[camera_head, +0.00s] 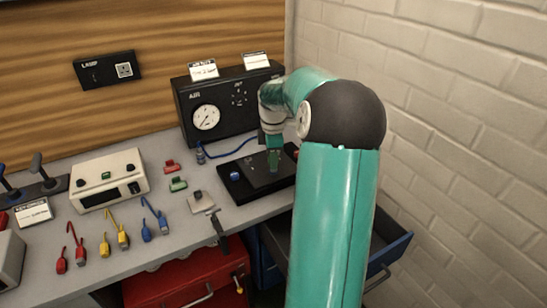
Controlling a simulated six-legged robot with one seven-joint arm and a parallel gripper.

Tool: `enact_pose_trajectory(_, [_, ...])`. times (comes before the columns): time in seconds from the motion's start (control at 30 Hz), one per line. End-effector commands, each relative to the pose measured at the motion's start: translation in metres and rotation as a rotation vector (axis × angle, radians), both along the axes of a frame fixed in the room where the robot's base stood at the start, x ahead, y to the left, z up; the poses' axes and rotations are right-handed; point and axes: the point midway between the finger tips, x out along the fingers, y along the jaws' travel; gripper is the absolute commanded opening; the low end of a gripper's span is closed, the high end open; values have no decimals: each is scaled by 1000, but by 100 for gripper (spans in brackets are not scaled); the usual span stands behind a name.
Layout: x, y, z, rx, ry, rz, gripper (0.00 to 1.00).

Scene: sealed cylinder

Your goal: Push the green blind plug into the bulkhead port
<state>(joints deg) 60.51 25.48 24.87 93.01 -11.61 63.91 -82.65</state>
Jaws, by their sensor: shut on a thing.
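My gripper (271,143) is at the end of the teal arm, pointing down over the black base plate (252,193) at the table's right end. It is shut on the green blind plug (274,161), which shows as a small green piece below the fingers, low over the plate. The bulkhead port cannot be made out for certain; the plate's top is partly hidden by the gripper. I cannot tell whether the plug touches the plate.
A black AIR box (222,105) with a gauge stands behind the plate. A blue hose (232,152) runs beside it. Red (171,166) and green (179,184) blocks lie to the left. A grey box (110,180) and coloured leads stand further left. A drawer (385,250) hangs open below.

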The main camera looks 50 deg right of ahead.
Motion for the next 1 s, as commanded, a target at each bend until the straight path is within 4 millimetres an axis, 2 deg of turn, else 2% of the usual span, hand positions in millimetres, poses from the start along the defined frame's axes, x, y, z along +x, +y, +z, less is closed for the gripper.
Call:
enact_pose_trajectory(0.87, [-1,-1,-12,-1,1,-2,4])
enact_pose_trajectory(0.9, [-1,-1,-13,-1,1,-2,30])
enact_pose_trajectory(1.0, [0,-1,-12,-1,1,-2,50])
